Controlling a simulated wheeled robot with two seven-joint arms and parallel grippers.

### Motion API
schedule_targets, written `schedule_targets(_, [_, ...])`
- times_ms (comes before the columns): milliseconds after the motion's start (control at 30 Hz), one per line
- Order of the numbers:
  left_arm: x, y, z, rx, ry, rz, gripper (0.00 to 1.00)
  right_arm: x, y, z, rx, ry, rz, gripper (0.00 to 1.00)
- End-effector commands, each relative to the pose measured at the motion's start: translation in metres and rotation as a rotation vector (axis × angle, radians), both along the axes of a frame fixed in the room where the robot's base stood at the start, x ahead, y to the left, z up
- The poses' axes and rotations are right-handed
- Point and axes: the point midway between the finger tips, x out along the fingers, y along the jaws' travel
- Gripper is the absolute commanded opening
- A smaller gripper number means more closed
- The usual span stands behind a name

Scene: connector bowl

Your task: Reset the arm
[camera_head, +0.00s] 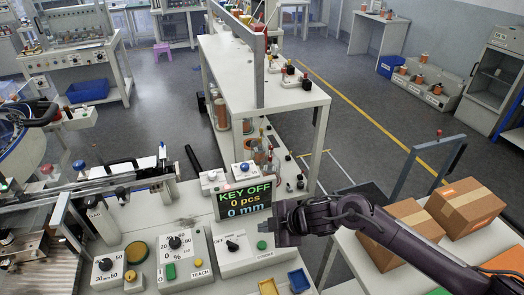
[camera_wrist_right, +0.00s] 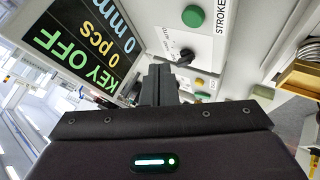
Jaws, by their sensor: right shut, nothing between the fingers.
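My right arm (camera_head: 380,228) comes in from the right over the side table. Its gripper (camera_head: 280,231) is shut and empty, pointing left, just right of the display's lower right corner. In the right wrist view, the closed dark fingers (camera_wrist_right: 160,84) point toward the control panel, with a rotary switch (camera_wrist_right: 184,57) and a green button (camera_wrist_right: 193,16) beyond them. The display (camera_head: 244,198) reads KEY OFF, 0 pcs, 0 mm; it also shows in the wrist view (camera_wrist_right: 80,40). I cannot tell the gap between fingers and panel. My left gripper is not in view.
The control panel (camera_head: 215,262) has several knobs and buttons. A yellow bin (camera_head: 268,287) and a blue bin (camera_head: 298,280) lie at its front right. Cardboard boxes (camera_head: 468,207) stand on the right table, close to my arm. A white bench (camera_head: 285,97) stands behind.

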Motion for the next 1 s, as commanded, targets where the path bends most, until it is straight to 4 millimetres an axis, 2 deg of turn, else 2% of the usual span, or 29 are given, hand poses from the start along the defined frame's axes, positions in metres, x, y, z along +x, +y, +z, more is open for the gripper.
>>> schedule_targets(133, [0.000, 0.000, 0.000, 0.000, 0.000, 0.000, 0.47, -0.006, 0.008, 0.000, 0.016, -0.003, -0.013, 0.00])
schedule_targets(267, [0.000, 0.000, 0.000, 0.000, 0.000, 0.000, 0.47, -0.022, 0.033, 0.008, 0.078, -0.019, -0.091, 0.00])
schedule_targets(333, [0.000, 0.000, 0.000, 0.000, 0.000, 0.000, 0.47, -0.032, 0.044, 0.017, 0.127, -0.019, -0.180, 0.00])
schedule_targets(433, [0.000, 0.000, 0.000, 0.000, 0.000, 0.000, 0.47, -0.044, 0.042, 0.033, 0.187, 0.004, -0.356, 0.00])
schedule_targets(567, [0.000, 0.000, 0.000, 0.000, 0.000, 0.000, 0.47, -0.060, 0.008, 0.042, 0.228, 0.088, -0.626, 0.00])
schedule_targets(700, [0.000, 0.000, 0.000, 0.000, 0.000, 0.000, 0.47, -0.088, -0.047, 0.037, 0.221, 0.224, -0.915, 0.00])
schedule_targets(800, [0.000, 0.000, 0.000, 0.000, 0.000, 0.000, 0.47, -0.110, -0.081, 0.030, 0.199, 0.310, -1.066, 0.00])
schedule_targets(1000, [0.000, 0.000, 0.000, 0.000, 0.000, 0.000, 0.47, -0.153, -0.130, 0.019, 0.148, 0.454, -1.281, 0.00])
